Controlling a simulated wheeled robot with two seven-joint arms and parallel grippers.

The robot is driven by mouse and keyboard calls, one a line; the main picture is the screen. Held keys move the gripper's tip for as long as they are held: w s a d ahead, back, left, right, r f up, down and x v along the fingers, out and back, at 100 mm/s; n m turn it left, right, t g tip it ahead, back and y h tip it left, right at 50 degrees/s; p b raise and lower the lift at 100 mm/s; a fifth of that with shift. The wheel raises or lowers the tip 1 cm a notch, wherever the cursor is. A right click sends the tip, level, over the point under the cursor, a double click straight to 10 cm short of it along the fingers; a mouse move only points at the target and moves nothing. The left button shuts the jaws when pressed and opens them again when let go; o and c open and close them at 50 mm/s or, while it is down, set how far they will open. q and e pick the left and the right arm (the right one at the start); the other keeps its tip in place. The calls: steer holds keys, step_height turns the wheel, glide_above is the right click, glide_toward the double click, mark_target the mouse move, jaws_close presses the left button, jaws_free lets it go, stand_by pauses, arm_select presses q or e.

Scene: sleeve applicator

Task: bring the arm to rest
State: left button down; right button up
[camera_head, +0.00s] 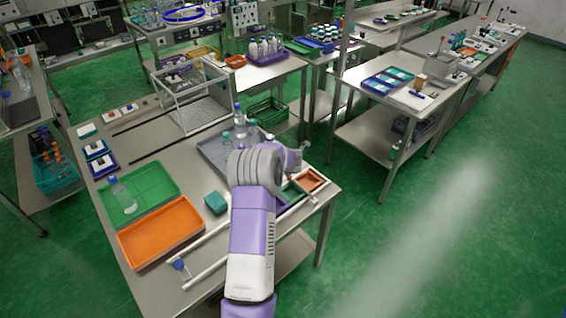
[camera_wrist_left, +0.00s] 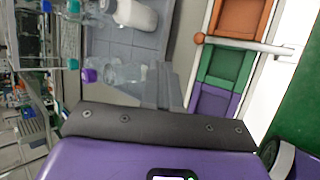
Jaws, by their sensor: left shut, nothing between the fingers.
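My left arm comes up from the bottom middle of the head view and reaches over the near table (camera_head: 200,180). Its wrist blocks part of the grey tray (camera_head: 213,150), and I cannot make out the fingertips there. In the left wrist view my left gripper (camera_wrist_left: 171,88) is shut and empty. Its grey fingers appear beside the grey tray (camera_wrist_left: 130,52), near a clear bottle with a purple cap (camera_wrist_left: 90,75) and a white bottle (camera_wrist_left: 135,14). My right gripper is not in view.
A green tray (camera_head: 160,180) holding a bottle, an orange tray (camera_head: 150,242) and a teal block (camera_head: 215,203) are left of my arm. A compartmented tray (camera_head: 312,180) is to its right. Open floor lies right.

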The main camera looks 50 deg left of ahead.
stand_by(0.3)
arm_select(q)
steer(key=d+f+m+h+b, duration=0.25)
steer(key=d+f+m, duration=0.6)
steer(key=d, duration=0.55)
steer(key=d+f+m+h+b, duration=0.1)
steer(key=d+f+m+h, duration=0.2)
steer(key=d+f+m, duration=0.65)
steer(key=s+d+f+m+g+h+b, duration=0.1)
steer(key=s+d+m, duration=0.3)
steer(key=d, duration=0.6)
steer(key=s+d+f+m+g+h+b, duration=0.1)
steer(key=s+d+f+m+h, duration=0.2)
steer(key=s+d, duration=0.6)
steer(key=s+d+f+m+g+h+b, duration=0.1)
steer(key=s+d+f+m+h, duration=0.1)
steer(key=s+d+m, duration=0.5)
steer(key=d+f, duration=0.1)
steer(key=d, duration=0.3)
steer(key=shift+s+d+f+g+h, duration=0.15)
steer(key=shift+s+d+g+h, duration=0.15)
steer(key=shift+d+h, duration=0.1)
